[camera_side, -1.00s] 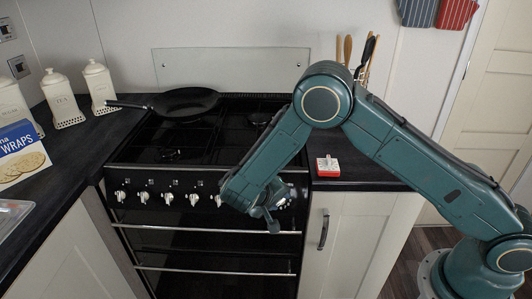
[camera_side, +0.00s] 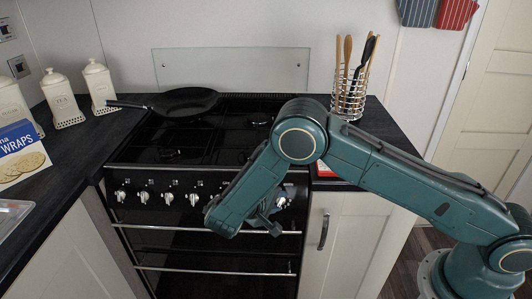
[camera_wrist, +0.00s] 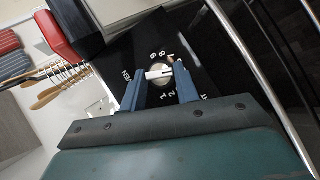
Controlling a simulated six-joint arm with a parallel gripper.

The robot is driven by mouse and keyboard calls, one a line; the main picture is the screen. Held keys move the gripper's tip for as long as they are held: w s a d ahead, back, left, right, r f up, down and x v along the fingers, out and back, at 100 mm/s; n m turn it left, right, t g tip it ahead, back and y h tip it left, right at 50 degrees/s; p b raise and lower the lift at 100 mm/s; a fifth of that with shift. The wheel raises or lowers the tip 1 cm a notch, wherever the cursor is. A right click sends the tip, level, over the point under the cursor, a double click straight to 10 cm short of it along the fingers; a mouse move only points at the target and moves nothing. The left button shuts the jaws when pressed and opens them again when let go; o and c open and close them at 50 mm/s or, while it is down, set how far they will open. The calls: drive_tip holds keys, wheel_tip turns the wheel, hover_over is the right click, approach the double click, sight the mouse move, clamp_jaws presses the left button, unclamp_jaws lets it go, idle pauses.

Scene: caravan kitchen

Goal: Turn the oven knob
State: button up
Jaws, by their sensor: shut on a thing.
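The oven (camera_side: 205,215) has a row of silver knobs (camera_side: 143,197) along its black front panel. In the side view my gripper (camera_side: 275,212) is at the right end of this panel, partly hidden by my own arm. In the wrist view one round silver knob (camera_wrist: 161,81) with a white bar grip shows on the black panel, with printed numbers around it. My gripper (camera_wrist: 160,76) has a finger on either side of this knob's bar and is shut on it.
A frying pan (camera_side: 185,102) sits on the hob. A utensil holder (camera_side: 347,98) stands at the back of the right worktop. A red item (camera_side: 326,170) lies there, partly behind my arm. A chrome oven rail (camera_side: 170,228) runs below the knobs.

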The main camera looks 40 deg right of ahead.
drive_tip(key=shift+n, duration=0.3)
drive_tip(key=o, duration=1)
drive_tip(key=shift+c, duration=0.2)
drive_tip(key=shift+a, duration=0.15)
drive_tip(key=v, duration=1.1)
drive_tip(key=shift+a, duration=0.35)
drive_tip(key=shift+r, duration=0.25)
